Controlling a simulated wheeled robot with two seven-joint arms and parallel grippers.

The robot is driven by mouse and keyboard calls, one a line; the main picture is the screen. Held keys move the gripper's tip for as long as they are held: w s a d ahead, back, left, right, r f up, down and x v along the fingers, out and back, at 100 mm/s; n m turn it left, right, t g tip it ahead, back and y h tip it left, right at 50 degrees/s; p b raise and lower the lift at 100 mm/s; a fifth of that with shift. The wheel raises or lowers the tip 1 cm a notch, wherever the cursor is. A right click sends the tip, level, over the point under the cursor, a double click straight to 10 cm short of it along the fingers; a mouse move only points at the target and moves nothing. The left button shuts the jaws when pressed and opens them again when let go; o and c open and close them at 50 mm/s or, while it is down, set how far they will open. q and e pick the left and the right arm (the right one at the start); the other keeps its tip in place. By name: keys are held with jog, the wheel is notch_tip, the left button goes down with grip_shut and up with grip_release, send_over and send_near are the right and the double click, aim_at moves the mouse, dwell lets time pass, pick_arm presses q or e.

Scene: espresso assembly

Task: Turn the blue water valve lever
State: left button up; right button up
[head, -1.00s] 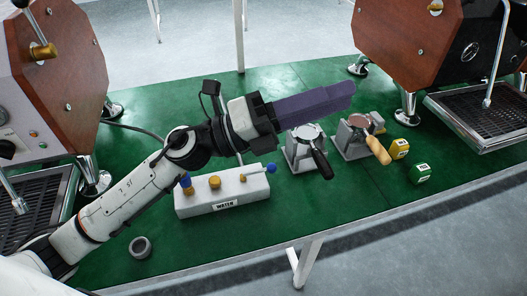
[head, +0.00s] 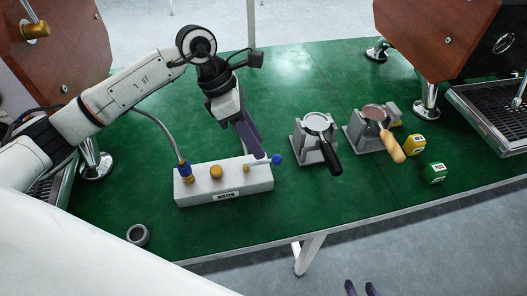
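The water valve block (head: 205,192) is a pale box labelled WATER on the green table. Its lever ends in a blue ball (head: 277,160) and points right from the block's right end. My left gripper (head: 257,153) reaches down from behind, its purple fingers together. The tips are right beside the lever, just left of the blue ball; I cannot tell whether they touch it. My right gripper (head: 361,288) shows only as two purple fingertips, apart, at the bottom edge, with nothing visible between them.
A hose with a blue collar (head: 184,169) joins the block's left end. Two portafilters, one black-handled (head: 331,158) and one wooden-handled (head: 392,148), sit in stands to the right. Yellow (head: 414,145) and green (head: 434,173) boxes lie beyond. A grey ring (head: 138,235) lies front left.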

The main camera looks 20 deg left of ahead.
aim_at(267, 160)
pick_arm(q)
jog(key=x, duration=0.5)
jog(key=shift+r, duration=0.1)
grip_shut()
